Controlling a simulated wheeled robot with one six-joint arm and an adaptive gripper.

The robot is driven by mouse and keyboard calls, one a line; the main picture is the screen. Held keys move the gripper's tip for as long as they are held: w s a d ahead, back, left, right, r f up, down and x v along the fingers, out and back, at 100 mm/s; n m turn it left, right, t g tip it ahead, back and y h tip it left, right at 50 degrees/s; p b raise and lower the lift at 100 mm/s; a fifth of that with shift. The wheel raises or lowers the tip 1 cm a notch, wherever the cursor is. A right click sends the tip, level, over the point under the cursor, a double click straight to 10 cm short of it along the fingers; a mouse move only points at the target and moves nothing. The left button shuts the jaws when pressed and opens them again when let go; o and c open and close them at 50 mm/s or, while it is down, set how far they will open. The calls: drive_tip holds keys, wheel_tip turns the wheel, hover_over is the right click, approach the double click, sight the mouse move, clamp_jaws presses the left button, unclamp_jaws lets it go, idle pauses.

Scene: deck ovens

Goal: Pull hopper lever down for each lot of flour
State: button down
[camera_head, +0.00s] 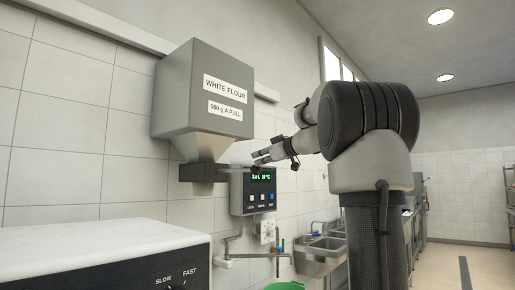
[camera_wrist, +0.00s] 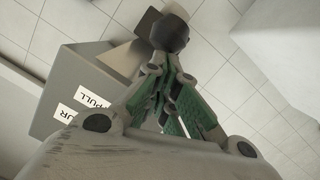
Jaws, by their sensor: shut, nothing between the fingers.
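The grey flour hopper (camera_head: 185,95) hangs on the tiled wall, labelled "WHITE FLOUR" and "500 g A PULL". Its dark outlet box (camera_head: 197,173) sits under the funnel, and a thin lever seems to run right from it toward my fingertips. My gripper (camera_head: 258,158) is shut and empty, just right of the outlet. In the wrist view the hopper (camera_wrist: 75,95) is at left. A dark round knob (camera_wrist: 170,33), apparently the lever's end, lies just beyond my shut fingertips (camera_wrist: 160,68). I cannot tell whether they touch it.
A control panel (camera_head: 238,194) with a green display is on the wall below my gripper. A white-topped machine (camera_head: 95,245) with a SLOW/FAST dial fills the lower left. Sinks (camera_head: 320,255) stand behind, and a green rim (camera_head: 285,286) shows at the bottom. Floor is open at far right.

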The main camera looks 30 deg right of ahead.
wheel_tip(320, 180, down, 14)
drive_tip(key=w, duration=0.1)
drive_tip(key=shift+w+a+r, duration=0.2)
drive_tip(key=shift+a, duration=0.05)
drive_tip(key=shift+r, duration=0.15)
idle(0.4)
